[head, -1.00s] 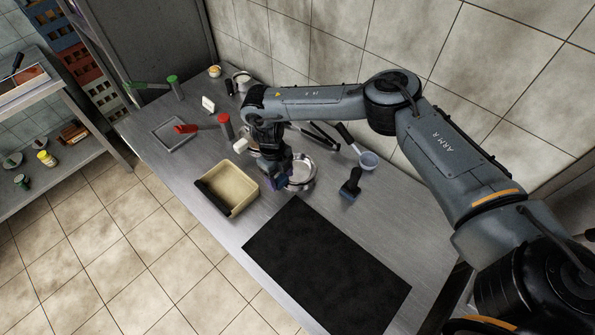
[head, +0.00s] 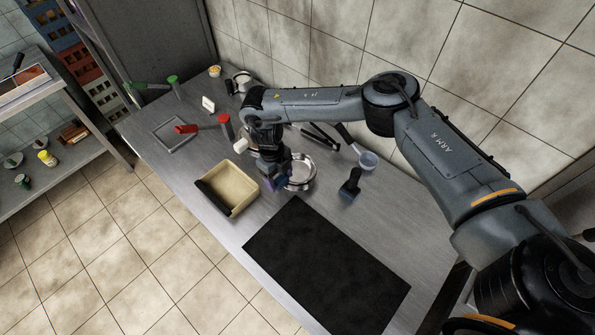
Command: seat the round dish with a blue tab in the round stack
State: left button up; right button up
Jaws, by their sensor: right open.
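The round stack (head: 303,174) shows as a shiny metal ring on the steel table, right of the cream bin. My right gripper (head: 274,182) is at the left edge of this ring, pointing down, with its jaws open. A small bluish-purple patch shows at its fingertips; I cannot tell whether it is the blue tab or part of the gripper. The dish with a blue tab cannot be told apart clearly, as my wrist covers part of this spot. My left gripper is not in view.
A cream bin (head: 236,184) with a black item on its rim stands left of the gripper. A black mat (head: 328,265) covers the table front. A red-handled item (head: 187,129) lies behind.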

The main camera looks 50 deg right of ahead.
jog(key=shift+r, duration=0.2)
jog(key=shift+w+d+r+p, duration=0.1)
jog(key=shift+d+r+p, duration=0.05)
jog(key=shift+r+p, duration=0.45)
jog(key=shift+w+d+r+p, duration=0.1)
jog(key=shift+r+p, duration=0.25)
jog(key=shift+r, duration=0.15)
jog(key=shift+w+d+r+p, duration=0.1)
jog(key=shift+r+p, duration=0.2)
jog(key=shift+r, duration=0.15)
jog(key=shift+w+d+r+p, duration=0.1)
jog(key=shift+d+r+p, duration=0.05)
jog(key=shift+r+p, duration=0.4)
jog(key=shift+w+d+r+p, duration=0.1)
jog(key=shift+r+p, duration=0.25)
jog(key=shift+r, duration=0.4)
jog(key=shift+r, duration=0.3)
jog(key=shift+d, duration=0.1)
jog(key=o, duration=0.6)
jog(key=shift+c, duration=0.2)
